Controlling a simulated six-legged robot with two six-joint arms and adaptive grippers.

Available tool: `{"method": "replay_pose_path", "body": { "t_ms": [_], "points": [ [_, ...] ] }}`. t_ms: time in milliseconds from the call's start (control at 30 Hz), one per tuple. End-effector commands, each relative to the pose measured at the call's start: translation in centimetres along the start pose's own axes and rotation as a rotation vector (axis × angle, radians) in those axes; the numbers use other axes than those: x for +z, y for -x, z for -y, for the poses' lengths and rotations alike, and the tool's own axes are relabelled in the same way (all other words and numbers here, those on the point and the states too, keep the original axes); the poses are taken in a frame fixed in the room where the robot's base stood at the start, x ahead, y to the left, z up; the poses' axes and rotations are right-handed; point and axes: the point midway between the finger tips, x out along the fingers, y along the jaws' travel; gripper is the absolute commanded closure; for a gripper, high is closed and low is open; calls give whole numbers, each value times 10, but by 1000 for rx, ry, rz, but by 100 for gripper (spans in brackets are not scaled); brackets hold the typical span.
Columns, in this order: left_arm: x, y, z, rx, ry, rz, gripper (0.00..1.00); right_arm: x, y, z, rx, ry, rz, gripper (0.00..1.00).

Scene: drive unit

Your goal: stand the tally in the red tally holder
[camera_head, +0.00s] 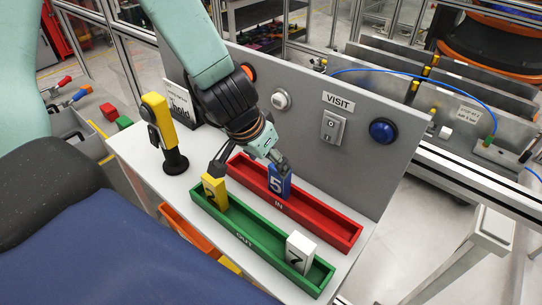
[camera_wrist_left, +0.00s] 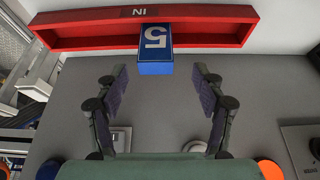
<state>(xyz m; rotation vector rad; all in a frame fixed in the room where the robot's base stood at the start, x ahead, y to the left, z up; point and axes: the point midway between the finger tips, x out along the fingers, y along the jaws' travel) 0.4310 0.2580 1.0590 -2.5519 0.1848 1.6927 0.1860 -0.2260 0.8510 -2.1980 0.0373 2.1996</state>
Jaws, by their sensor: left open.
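The blue tally marked 5 (camera_head: 277,184) stands upright in the red tally holder (camera_head: 331,223), which is labelled IN. In the left wrist view the tally (camera_wrist_left: 156,50) rises from the red holder (camera_wrist_left: 215,30) just ahead of the fingers. My left gripper (camera_head: 252,165) is above the holders, its fingers spread wide and empty. In the left wrist view the gripper (camera_wrist_left: 160,78) shows a clear gap on both sides of the tally's line, with neither finger touching it. The tally's lower end is hidden by the holder's wall. My right gripper is out of view.
A green holder (camera_head: 262,252) labelled OUT lies in front, with a yellow tally (camera_head: 214,191) and a white tally marked 7 (camera_head: 299,253). A grey panel (camera_head: 350,170) with switches and a blue button (camera_head: 383,131) stands behind. A yellow-and-black device (camera_head: 161,125) stands left.

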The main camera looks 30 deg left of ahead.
Motion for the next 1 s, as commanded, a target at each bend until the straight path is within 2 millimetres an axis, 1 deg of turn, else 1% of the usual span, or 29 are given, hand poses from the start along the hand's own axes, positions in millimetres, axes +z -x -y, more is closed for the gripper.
{"method": "replay_pose_path", "body": {
  "t_ms": [33, 100, 233, 400, 833, 1000],
  "points": [
    [-2, 10, 0, 1, 2, 0, 31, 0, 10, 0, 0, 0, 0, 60],
    [-2, 17, 0, 1, 2, 0, 31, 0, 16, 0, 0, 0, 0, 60],
    [-1, 27, 0, 1, 1, 0, 31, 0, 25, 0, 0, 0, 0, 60],
    [-1, 33, 0, 0, 1, -1, 31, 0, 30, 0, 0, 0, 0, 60],
    [0, 32, 0, -1, 1, 1, 31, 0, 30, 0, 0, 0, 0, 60],
    [10, 24, 0, -8, 4, 16, 31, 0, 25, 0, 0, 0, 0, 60]
  ]
}}
